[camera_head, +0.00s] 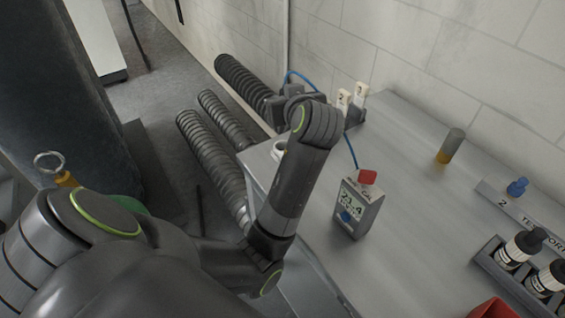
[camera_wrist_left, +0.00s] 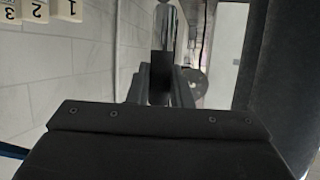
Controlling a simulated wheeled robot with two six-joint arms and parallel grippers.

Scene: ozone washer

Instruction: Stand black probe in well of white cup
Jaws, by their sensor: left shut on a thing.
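My left gripper (camera_wrist_left: 160,88) is shut on the black probe (camera_wrist_left: 160,68), whose shiny pale end (camera_wrist_left: 166,25) points up in the left wrist view. In the head view my left arm reaches over the near left edge of the bench, and its wrist hides the fingertips and probe. A small white round piece (camera_head: 279,148), perhaps the white cup, shows at the bench's left edge, mostly hidden behind my arm. Its well cannot be made out. My right gripper is in neither view.
Numbered white tags (camera_head: 343,100) stand near the wall. The bench middle is clear.

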